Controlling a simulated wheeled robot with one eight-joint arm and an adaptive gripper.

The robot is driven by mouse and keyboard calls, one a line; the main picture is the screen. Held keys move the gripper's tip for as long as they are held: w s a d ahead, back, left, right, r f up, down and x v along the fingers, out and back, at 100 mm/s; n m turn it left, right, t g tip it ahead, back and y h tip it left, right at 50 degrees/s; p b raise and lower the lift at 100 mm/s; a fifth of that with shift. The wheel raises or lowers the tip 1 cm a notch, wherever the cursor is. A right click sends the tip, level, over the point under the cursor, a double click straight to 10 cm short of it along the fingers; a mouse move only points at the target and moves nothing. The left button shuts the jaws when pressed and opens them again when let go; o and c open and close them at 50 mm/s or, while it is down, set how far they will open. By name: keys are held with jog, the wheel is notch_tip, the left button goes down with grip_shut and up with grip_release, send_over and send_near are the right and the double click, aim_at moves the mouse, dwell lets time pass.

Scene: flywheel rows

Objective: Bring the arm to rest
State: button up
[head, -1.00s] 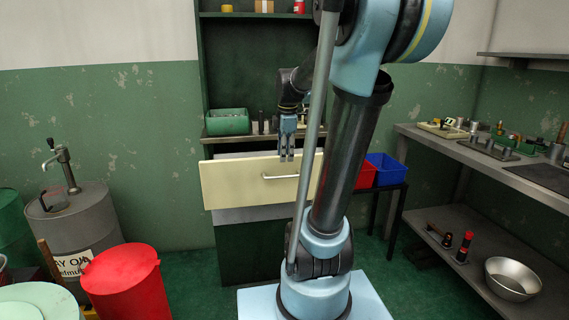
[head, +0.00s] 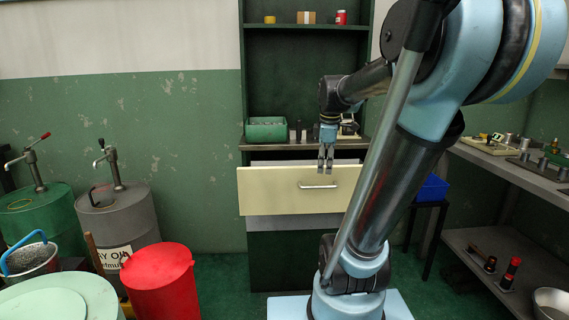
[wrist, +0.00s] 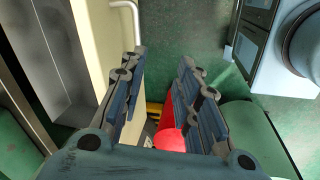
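My gripper (head: 326,165) hangs fingers down in front of the cream drawer (head: 262,196) of the dark green cabinet (head: 270,270). In the wrist view my gripper (wrist: 160,95) has its two fingers apart with nothing between them. The drawer stands pulled out, and its bar handle (head: 318,186) is just below my fingertips in the head view. In the wrist view the handle (wrist: 133,12) lies to the left, beyond the left finger, and looks apart from it. My arm's links hide the drawer's right end.
A red bin (head: 157,278), a grey drum (head: 122,222) and a green drum (head: 40,215) stand on the left. A green box (head: 266,129) sits on the cabinet top. A workbench (head: 510,172) runs along the right. A blue bin (head: 432,188) is behind my arm.

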jog(key=s+f+m, duration=1.5)
jog(key=s+f, duration=0.1)
jog(key=s, duration=0.2)
jog(key=shift+a+f, duration=0.2)
jog(key=shift+w, duration=0.1)
jog(key=shift+w+f, duration=0.2)
jog(key=shift+w, duration=0.2)
